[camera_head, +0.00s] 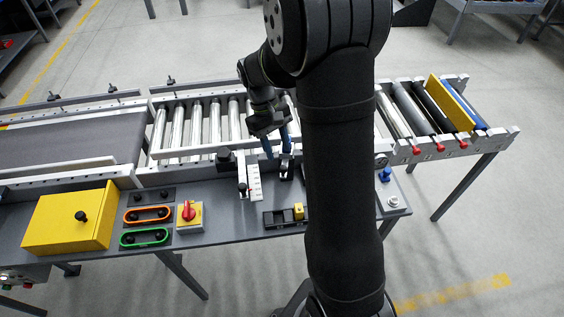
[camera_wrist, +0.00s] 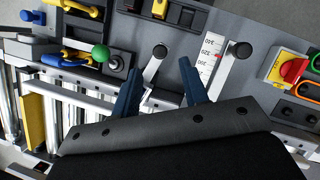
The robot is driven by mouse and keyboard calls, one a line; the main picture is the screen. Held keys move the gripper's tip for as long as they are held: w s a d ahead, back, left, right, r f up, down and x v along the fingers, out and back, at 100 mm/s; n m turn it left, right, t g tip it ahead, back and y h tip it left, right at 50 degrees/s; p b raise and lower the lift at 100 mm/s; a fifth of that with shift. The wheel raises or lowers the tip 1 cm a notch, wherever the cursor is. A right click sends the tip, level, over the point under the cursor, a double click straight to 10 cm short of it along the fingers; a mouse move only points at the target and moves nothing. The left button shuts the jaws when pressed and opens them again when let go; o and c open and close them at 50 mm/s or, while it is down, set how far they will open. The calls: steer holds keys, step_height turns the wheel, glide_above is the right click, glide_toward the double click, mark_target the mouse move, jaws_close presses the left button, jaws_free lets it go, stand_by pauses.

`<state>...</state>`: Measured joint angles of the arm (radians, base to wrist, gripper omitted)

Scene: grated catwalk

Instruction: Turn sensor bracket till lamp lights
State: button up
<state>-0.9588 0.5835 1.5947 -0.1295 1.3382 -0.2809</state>
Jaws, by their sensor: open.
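My gripper (camera_head: 277,148) reaches down to the near side of the roller conveyor. In the wrist view its two blue fingers (camera_wrist: 158,66) are apart, one on each side of a short pale metal arm (camera_wrist: 152,68) with a black knob, which looks like the sensor bracket. I cannot tell whether either finger touches it. The arm slants in that view. In the head view the bracket (camera_head: 286,165) is partly hidden by the fingers. A green ball (camera_wrist: 100,53) on a dark base stands left of it in the wrist view; I cannot tell whether it is the lamp or lit.
A numbered white scale (camera_head: 254,183) with a black-knobbed lever is close beside the bracket. A red rotary switch (camera_head: 187,212), orange and green handles (camera_head: 147,215) and a yellow box (camera_head: 71,220) lie to the left. Rollers (camera_head: 215,122) run behind. My arm hides part of the bench.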

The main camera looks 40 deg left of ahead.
mark_target(283, 167)
steer(key=x, duration=0.5)
steer(key=shift+d+f, duration=0.1)
steer(key=shift+f, duration=0.25)
jaws_close()
